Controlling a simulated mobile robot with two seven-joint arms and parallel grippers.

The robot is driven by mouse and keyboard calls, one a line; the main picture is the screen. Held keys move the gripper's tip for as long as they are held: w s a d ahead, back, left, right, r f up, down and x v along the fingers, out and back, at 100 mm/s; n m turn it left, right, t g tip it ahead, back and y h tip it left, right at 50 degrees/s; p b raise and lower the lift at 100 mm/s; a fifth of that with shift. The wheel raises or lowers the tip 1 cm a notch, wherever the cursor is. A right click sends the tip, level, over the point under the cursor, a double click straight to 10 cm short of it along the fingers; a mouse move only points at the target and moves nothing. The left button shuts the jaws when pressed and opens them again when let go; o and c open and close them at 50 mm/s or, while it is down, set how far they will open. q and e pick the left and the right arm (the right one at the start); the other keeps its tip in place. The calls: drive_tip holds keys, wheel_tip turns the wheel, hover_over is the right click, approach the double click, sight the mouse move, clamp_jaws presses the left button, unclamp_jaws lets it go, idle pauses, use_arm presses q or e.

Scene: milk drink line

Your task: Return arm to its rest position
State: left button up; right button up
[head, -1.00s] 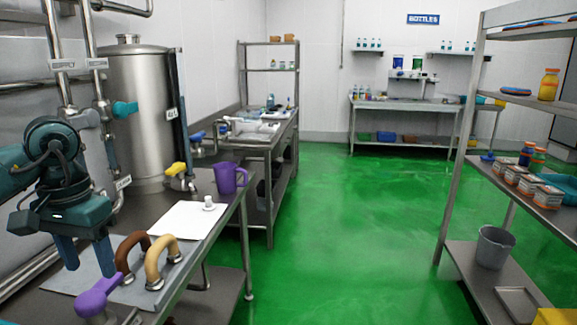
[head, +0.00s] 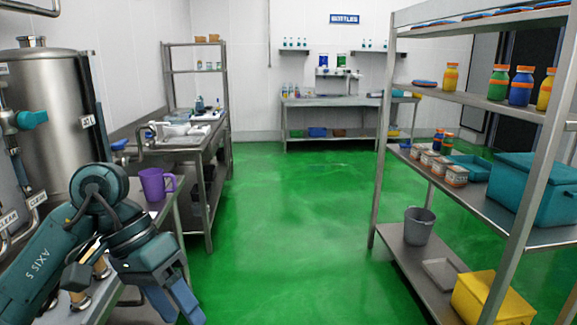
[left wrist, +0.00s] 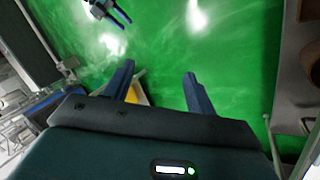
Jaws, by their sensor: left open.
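My left gripper (head: 177,301) is at the lower left of the head view, beside the near bench and pointing down over its edge. In the left wrist view its two blue fingers (left wrist: 158,88) are spread apart with nothing between them, over the green floor. A second blue-fingered gripper (left wrist: 107,12) shows at the top of the left wrist view; it looks like my right one, too small to tell its opening. My right gripper is not in the head view.
A purple jug (head: 153,184) stands on the steel bench left, by a steel tank (head: 48,130). A shelf rack (head: 410,262) on the right holds bottles, a grey bucket (head: 418,226), a teal box (head: 530,190) and a yellow crate (head: 488,296). The green floor (head: 290,220) between is clear.

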use_arm(q)
drive_tip(key=s+d+n+g+h, duration=0.1)
drive_tip(key=s+d+n+h, duration=0.3)
drive_tip(key=d+n+h, duration=0.95)
drive_tip(key=w+a+f+m+t+y, duration=0.2)
drive_tip(key=a+f+m+t+y, duration=0.2)
drive_tip(key=a+f+m+t, duration=0.75)
drive_tip(key=w+f+m+t+y, duration=0.35)
drive_tip(key=m+t, duration=0.35)
drive_tip(key=m, duration=1.2)
drive_tip(key=s+a+f+n+g+y, duration=0.35)
drive_tip(key=s+f+n, duration=0.3)
drive_tip(key=f, duration=0.25)
drive_tip(key=s+a+f+n+g+y, duration=0.35)
drive_tip(key=s+f+n, duration=0.25)
drive_tip(key=f+n, duration=0.2)
drive_tip(key=w+d+r+n+t+p, duration=0.1)
drive_tip(key=d+n, duration=0.3)
drive_tip(key=d, duration=0.4)
drive_tip(key=shift+w+r+n+t+y+p, duration=0.2)
drive_tip(key=shift+r+n+t+y+p, duration=0.2)
drive_tip(key=shift+r+p, duration=0.45)
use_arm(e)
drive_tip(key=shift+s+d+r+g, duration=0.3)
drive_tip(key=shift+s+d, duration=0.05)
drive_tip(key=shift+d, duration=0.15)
